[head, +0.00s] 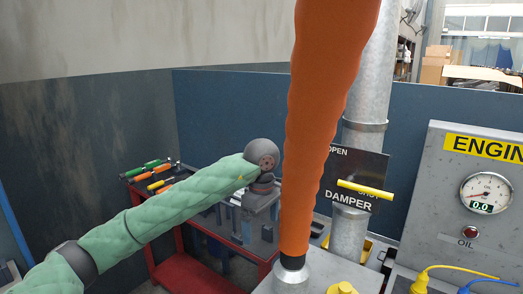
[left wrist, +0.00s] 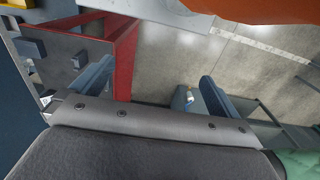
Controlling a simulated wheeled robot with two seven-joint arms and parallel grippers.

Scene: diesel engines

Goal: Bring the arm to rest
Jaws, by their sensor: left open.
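My left arm, in a green padded sleeve, reaches in from the left of the head view to a dark grey wrist joint. My left gripper (head: 240,222) hangs below that joint, in front of the red tool cart (head: 205,279). In the left wrist view the two bluish fingers of my left gripper (left wrist: 153,80) stand wide apart. Nothing is held between them; the red cart frame (left wrist: 122,55) and the grey floor show beyond. My right gripper is not in view.
A thick orange hose (head: 325,120) rises close right of my left wrist. Behind it are a metal pipe (head: 368,90) and a damper plate (head: 352,168) with a yellow handle (head: 365,189). An engine panel (head: 450,210) stands right. Screwdrivers (head: 165,184) lie on the cart.

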